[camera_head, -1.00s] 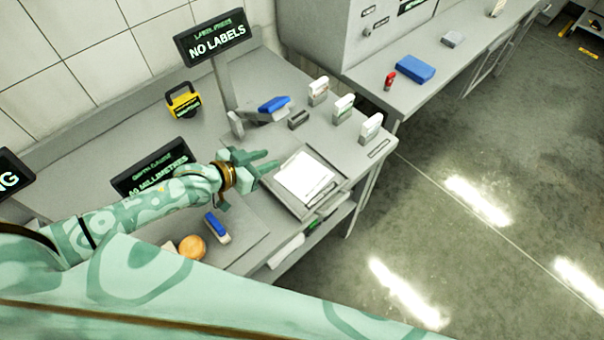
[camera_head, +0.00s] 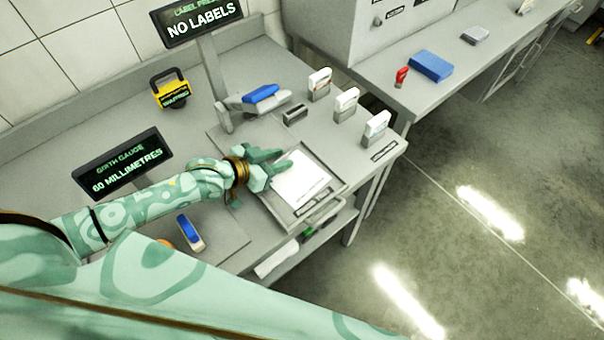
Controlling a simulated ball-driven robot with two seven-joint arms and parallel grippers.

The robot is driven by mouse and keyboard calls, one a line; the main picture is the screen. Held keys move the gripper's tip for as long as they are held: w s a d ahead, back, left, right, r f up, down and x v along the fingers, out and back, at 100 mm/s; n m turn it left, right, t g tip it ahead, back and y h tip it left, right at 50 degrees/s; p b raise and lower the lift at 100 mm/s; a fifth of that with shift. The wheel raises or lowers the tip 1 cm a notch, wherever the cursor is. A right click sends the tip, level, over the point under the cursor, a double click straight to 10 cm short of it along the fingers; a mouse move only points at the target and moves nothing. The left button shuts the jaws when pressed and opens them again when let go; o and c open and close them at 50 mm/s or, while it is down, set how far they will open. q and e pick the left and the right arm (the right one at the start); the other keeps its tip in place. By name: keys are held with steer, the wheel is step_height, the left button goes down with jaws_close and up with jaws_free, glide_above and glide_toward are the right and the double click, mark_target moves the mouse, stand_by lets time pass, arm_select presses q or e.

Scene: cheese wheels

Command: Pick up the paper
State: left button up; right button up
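The white paper (camera_head: 301,180) lies flat in a shallow grey tray (camera_head: 334,186) at the right front of the workbench. My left gripper (camera_head: 284,160) reaches in from the left, at the paper's upper left edge. Its two fingers look apart, with nothing seen between them. One finger overlaps the tray's left side close to the paper; I cannot tell if it touches. My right gripper is not in view.
Label stamps (camera_head: 375,129) stand behind the tray, near a blue-topped device (camera_head: 262,94). A "NO LABELS" sign (camera_head: 197,17) and a "60 MILLIMETRES" sign (camera_head: 122,163) stand on the bench (camera_head: 120,105). A blue-topped tool (camera_head: 190,232) lies in front of my arm.

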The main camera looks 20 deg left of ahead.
arm_select(q)
steer(key=shift+s+a, duration=0.2)
steer(key=shift+c, duration=0.3)
steer(key=shift+s+a+r, duration=0.1)
steer(key=shift+s, duration=0.05)
steer(key=c, duration=0.5)
jaws_close()
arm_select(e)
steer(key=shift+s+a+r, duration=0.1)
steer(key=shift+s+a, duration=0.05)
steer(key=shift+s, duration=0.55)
